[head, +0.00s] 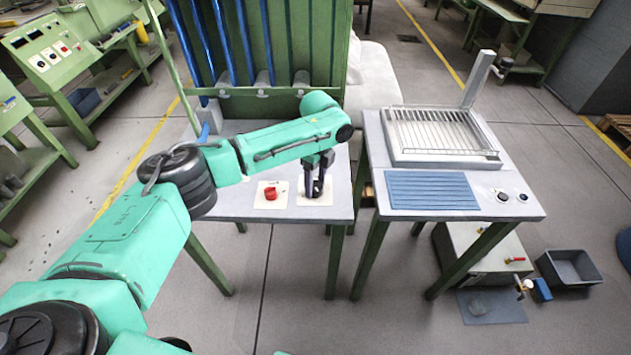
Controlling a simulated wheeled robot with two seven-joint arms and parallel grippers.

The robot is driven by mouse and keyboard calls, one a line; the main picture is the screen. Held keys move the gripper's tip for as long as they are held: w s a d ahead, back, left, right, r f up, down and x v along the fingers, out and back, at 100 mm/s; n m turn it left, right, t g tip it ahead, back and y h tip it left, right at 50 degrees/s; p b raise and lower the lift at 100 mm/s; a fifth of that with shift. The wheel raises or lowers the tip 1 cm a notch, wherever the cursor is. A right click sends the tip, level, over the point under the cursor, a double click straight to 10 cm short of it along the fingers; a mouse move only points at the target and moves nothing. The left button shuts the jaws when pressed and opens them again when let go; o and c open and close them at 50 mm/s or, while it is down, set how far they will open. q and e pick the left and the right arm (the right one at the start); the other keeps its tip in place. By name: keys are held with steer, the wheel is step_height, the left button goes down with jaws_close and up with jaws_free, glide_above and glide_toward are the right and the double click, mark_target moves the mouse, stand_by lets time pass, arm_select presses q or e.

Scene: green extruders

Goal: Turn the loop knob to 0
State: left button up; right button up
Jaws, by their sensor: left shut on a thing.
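My left arm reaches in from the left over the grey table (240,212) in front of the green rack. My left gripper (315,190) points down at a pale square plate (327,200) near the table's right front corner. It is shut on the dark knob on that plate. The fingers hide most of this knob, and I cannot read its pointer or any marks. To its left, a red knob (271,193) sits on a second pale plate (262,203), clear of the gripper. Which knob is labelled loop cannot be read. My right gripper is not in view.
A green rack with blue rods (240,45) stands behind my left arm. To the right, a second table holds a wire-grid tray (435,135), a blue ribbed mat (430,190) and two small dials (503,197). A dark bin (570,268) is on the floor.

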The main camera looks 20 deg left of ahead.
arm_select(q)
steer(key=shift+r+n+p, duration=0.25)
steer(key=shift+n+p, duration=0.95)
steer(key=shift+p, duration=0.35)
steer(key=n+p, duration=0.2)
steer(key=shift+n, duration=0.4)
steer(key=n+p, duration=0.3)
steer(key=n, duration=0.1)
steer(key=shift+n+h, duration=0.3)
steer(key=n+p, duration=0.3)
steer(key=n, duration=0.1)
steer(key=n+p, duration=0.2)
steer(key=n, duration=0.3)
steer(key=shift+a+t, duration=0.1)
steer(key=shift+t, duration=0.2)
steer(key=n+p, duration=0.1)
steer(key=n, duration=0.3)
steer(key=shift+n+p, duration=0.3)
steer(key=shift+p, duration=0.1)
steer(key=n+p, duration=0.1)
steer(key=n, duration=0.3)
steer(key=shift+t, duration=0.3)
steer(key=shift+n+p, duration=0.5)
steer(key=shift+n, duration=1.6)
